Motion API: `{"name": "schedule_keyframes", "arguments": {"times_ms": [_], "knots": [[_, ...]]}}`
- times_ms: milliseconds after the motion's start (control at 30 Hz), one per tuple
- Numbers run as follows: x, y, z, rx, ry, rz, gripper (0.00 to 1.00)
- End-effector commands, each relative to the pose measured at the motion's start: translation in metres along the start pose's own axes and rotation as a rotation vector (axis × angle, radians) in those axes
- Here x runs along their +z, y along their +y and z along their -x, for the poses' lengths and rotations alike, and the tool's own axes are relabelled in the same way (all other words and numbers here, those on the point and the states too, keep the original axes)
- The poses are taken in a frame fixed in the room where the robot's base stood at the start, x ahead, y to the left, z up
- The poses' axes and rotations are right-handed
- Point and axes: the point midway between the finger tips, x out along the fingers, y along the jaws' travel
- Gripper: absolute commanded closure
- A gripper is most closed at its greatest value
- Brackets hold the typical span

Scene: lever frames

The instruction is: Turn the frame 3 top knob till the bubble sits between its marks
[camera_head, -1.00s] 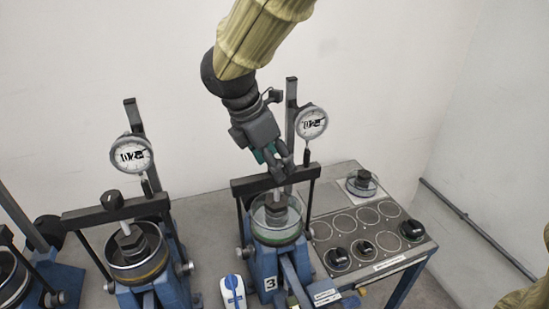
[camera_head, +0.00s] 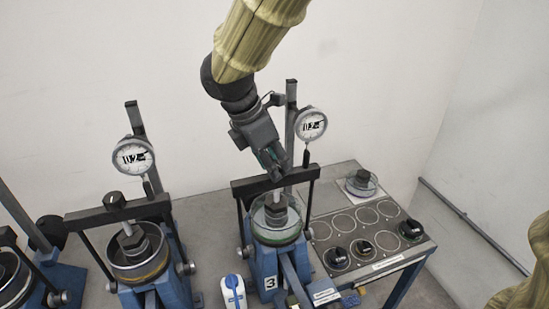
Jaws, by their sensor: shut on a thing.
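Frame 3 (camera_head: 264,267) is the blue lever frame with the "3" label, right of the middle. Its dark crossbar (camera_head: 247,187) spans above a clear dish (camera_head: 277,236) that holds a dark weight. My gripper (camera_head: 276,176) points down at the middle of the crossbar, where the top knob sits. It is shut on the top knob, which the fingers hide. The bubble and its marks cannot be made out in this view.
A dial gauge (camera_head: 311,124) on a post (camera_head: 291,110) stands close right of my gripper. A second frame (camera_head: 140,250) with its own dial (camera_head: 133,156) stands to the left. A tray with several round places (camera_head: 357,219) is at right. A blue-and-white bottle (camera_head: 232,291) stands in front.

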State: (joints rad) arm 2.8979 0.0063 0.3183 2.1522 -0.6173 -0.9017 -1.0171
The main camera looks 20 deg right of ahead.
Motion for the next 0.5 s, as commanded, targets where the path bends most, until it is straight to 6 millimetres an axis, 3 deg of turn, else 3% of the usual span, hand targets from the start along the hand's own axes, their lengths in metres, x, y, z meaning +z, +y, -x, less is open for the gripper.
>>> {"name": "schedule_keyframes", "arguments": {"times_ms": [500], "knots": [[0.0019,0.0036,0.0032,-0.125,-0.001,-0.303,0.9]]}}
